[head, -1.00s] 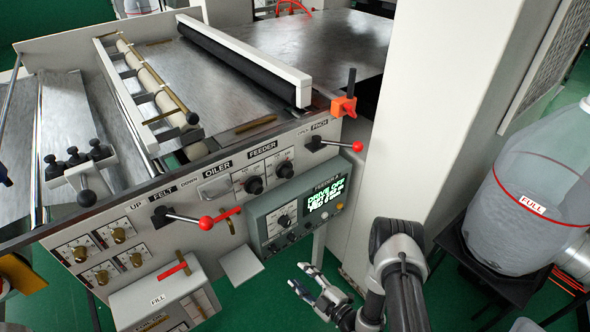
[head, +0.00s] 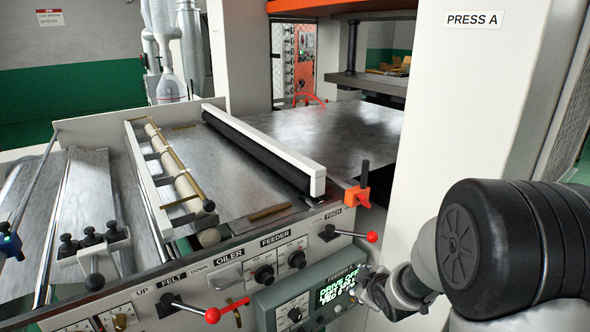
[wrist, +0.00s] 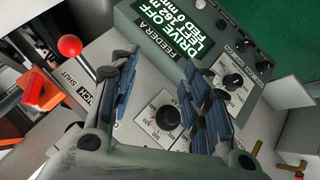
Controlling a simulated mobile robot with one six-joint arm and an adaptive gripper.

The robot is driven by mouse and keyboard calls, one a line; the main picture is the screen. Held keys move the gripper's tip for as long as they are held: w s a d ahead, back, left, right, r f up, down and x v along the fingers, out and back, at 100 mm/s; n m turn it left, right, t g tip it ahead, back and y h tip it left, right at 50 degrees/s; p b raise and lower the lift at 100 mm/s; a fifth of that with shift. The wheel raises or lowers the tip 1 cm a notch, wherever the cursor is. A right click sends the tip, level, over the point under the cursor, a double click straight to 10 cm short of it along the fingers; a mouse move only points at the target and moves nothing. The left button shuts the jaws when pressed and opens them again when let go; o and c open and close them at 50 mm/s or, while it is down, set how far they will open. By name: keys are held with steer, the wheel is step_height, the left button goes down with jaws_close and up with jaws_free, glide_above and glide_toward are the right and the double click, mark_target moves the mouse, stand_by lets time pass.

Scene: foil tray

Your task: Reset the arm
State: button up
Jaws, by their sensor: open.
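My gripper (wrist: 160,78) is open and empty in the wrist view, its blue-padded fingers apart in front of the machine's control panel. A black knob with a scale plate (wrist: 167,117) shows between the fingers. In the head view my arm comes in from the right, and the gripper (head: 368,286) is small and partly hidden by the wrist, near the right end of the grey FEEDER A box (head: 283,299). The box's lit display (wrist: 182,22) reads DRIVE OFF. I cannot tell whether the fingers touch anything.
A red-knobbed PINCH lever (head: 371,237) and an orange clamp (head: 357,196) project near the arm. Another red-knobbed lever (head: 212,315) is on the panel further left. The white PRESS A column (head: 450,100) stands behind the arm. Green floor shows in the wrist view.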

steer(key=s+r+m+g+h, duration=0.15)
steer(key=s+r+m, duration=0.25)
steer(key=s+r, duration=0.5)
steer(key=s+r+m+g+h, duration=0.15)
steer(key=s+r+m, duration=0.35)
steer(key=s, duration=0.7)
steer(key=s+a+r+m+g+y, duration=0.1)
steer(key=s+a+g+y, duration=0.1)
steer(key=s, duration=1.1)
steer(key=shift+s+a+r, duration=0.2)
steer(key=shift+s+a, duration=0.1)
steer(key=shift+a, duration=0.15)
